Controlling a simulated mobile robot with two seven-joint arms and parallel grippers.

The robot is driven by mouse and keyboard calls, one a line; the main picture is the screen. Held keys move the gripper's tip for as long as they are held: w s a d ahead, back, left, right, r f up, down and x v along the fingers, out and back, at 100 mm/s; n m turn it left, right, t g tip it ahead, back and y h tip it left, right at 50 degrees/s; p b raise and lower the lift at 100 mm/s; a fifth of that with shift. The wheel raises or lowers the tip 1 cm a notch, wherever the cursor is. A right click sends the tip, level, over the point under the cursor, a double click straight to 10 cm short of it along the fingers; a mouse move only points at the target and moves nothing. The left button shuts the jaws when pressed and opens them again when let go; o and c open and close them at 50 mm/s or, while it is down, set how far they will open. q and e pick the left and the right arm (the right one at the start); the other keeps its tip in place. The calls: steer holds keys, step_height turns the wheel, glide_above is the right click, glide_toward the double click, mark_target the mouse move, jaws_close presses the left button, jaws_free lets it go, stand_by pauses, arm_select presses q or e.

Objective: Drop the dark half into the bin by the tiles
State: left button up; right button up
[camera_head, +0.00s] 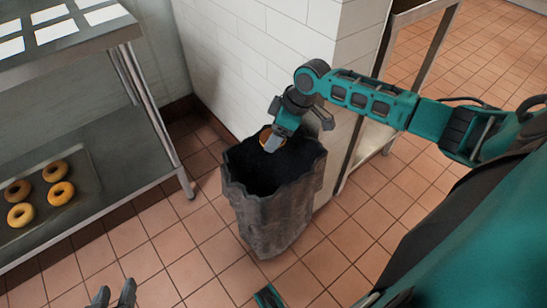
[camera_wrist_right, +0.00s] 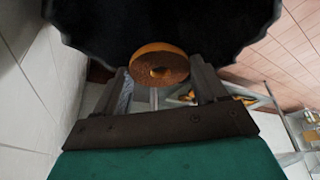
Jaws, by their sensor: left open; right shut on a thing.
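My right gripper (camera_head: 272,141) is over the open mouth of the bin (camera_head: 275,215), beside the white tiled wall. It is shut on a bagel half, which shows between its fingers in the right wrist view (camera_wrist_right: 160,62). The half has a toasted brown face, a small hole and a golden rim. In the head view only a brown sliver of it shows past the finger. The bin is grey and crumpled-looking, with a black inside. My left gripper (camera_head: 116,293) is open and empty at the bottom edge of the head view, well away from the bin.
A metal shelf rack (camera_head: 110,190) stands at the left, with several bagels on its lower shelf and white squares on top. The white tiled wall (camera_head: 255,50) rises right behind the bin. Terracotta floor in front is clear.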

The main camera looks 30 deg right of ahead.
step_height(320, 180, down, 4)
steer(key=b, duration=0.3)
steer(key=shift+r, duration=0.1)
arm_select(q)
steer(key=f, duration=0.3)
steer(key=shift+d+f, duration=0.3)
steer(key=shift+f, duration=0.05)
arm_select(e)
steer(key=o, duration=1.1)
arm_select(q)
steer(key=r+p, duration=0.1)
steer(key=p, duration=0.1)
steer(key=r+p, duration=0.2)
steer(key=shift+s+a+r, duration=0.15)
steer(key=shift+a+r, duration=0.05)
steer(key=shift+a, duration=0.2)
arm_select(e)
steer(key=v, duration=1.3)
steer(key=shift+a, duration=0.1)
steer(key=shift+w, duration=0.1)
